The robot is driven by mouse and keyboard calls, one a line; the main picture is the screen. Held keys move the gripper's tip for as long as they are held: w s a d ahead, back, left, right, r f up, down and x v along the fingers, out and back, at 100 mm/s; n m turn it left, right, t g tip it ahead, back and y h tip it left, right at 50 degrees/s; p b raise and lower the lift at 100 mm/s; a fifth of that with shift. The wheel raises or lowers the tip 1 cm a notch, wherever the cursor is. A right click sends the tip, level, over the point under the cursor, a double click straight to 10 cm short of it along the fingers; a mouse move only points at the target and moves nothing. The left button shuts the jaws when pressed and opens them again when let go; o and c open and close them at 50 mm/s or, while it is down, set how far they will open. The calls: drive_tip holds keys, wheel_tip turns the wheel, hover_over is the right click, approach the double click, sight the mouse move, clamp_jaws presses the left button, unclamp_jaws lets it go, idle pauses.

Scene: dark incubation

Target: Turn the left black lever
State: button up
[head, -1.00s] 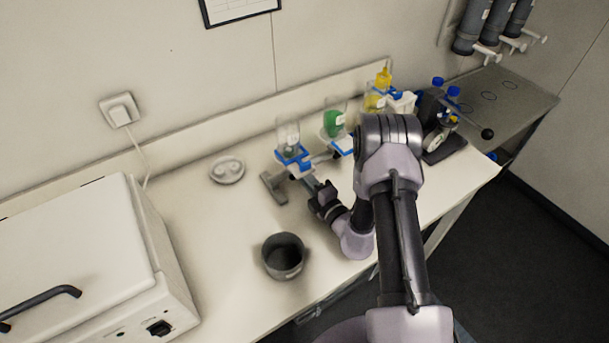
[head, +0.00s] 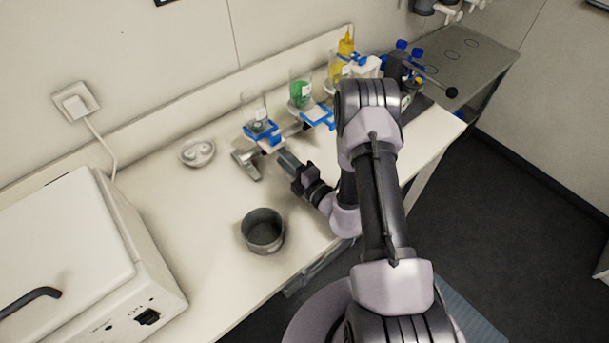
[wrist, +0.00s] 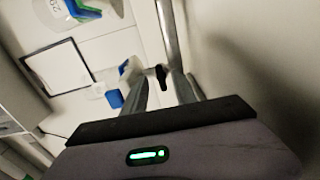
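A small black lever (wrist: 161,76) shows in the wrist view beside a metal pipe, in the gap between my two fingertips. I cannot tell whether a finger touches it. My gripper (wrist: 160,78) is open, its grey fingers apart. In the head view my gripper (head: 285,158) is at the front of a metal manifold (head: 248,167), near its left end. The manifold carries a clear cup (head: 254,106), a green-filled cup (head: 301,88) and a yellow one (head: 337,68), with blue clamps below.
A grey pot (head: 263,232) stands on the bench in front of the manifold. A white box-shaped device (head: 75,255) is at the left. A small white dish (head: 197,152) lies left of the manifold. Blue-capped bottles (head: 417,54) stand at the right.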

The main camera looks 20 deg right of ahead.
drive_tip(key=v, duration=1.3)
drive_tip(key=shift+s+d+r+p, duration=0.1)
drive_tip(key=shift+s+p, duration=0.15)
drive_tip(key=shift+p, duration=0.05)
